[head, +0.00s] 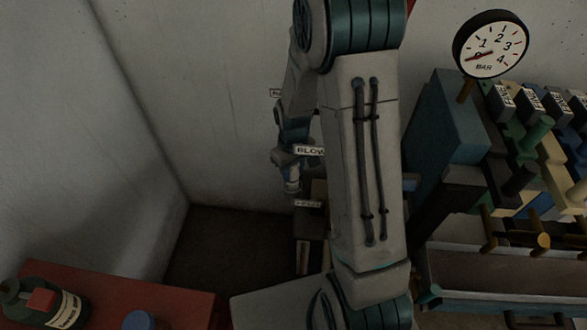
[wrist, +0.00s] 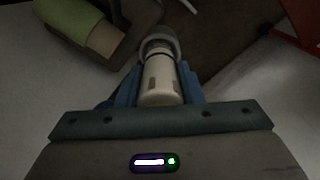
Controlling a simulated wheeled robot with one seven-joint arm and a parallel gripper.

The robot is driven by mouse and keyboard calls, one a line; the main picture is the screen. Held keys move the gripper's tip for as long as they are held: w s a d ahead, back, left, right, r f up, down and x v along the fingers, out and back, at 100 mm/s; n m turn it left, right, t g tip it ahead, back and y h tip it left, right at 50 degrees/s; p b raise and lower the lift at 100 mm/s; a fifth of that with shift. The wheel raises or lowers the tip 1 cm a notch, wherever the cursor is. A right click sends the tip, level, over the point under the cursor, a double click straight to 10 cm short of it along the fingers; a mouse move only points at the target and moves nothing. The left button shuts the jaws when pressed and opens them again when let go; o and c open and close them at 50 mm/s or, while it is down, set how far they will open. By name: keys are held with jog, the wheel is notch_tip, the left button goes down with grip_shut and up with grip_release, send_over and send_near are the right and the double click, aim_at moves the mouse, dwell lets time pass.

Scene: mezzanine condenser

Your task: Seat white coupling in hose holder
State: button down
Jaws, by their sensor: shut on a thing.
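In the wrist view, the white coupling (wrist: 160,84) is a pale cylinder with brownish patches on its side. My gripper (wrist: 159,76) has blue fingers on both sides of it and is shut on it. A grey ring (wrist: 158,43) shows at the coupling's far end; I cannot tell whether it belongs to the coupling or to a holder. In the head view, my arm covers the middle, and a dark blue-grey assembly with a pale lower tip (head: 292,184) shows just left of it, near a label reading BLOW (head: 310,150). I cannot clearly make out the hose holder.
A pressure gauge (head: 491,45) and a bank of coloured, labelled valves (head: 530,140) stand at the right. A red surface (head: 120,295) with a dark green bottle (head: 45,300) is at the lower left. A green, beige-ended cylinder (wrist: 75,25) lies close at the wrist view's upper left.

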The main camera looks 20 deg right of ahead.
aim_at(293, 177)
jog(key=shift+f+b, duration=1.3)
jog(key=shift+f, duration=0.35)
jog(key=c, duration=0.9)
grip_release()
jog(key=shift+r, duration=0.1)
notch_tip(293, 177, up, 14)
jog(key=shift+f, duration=0.1)
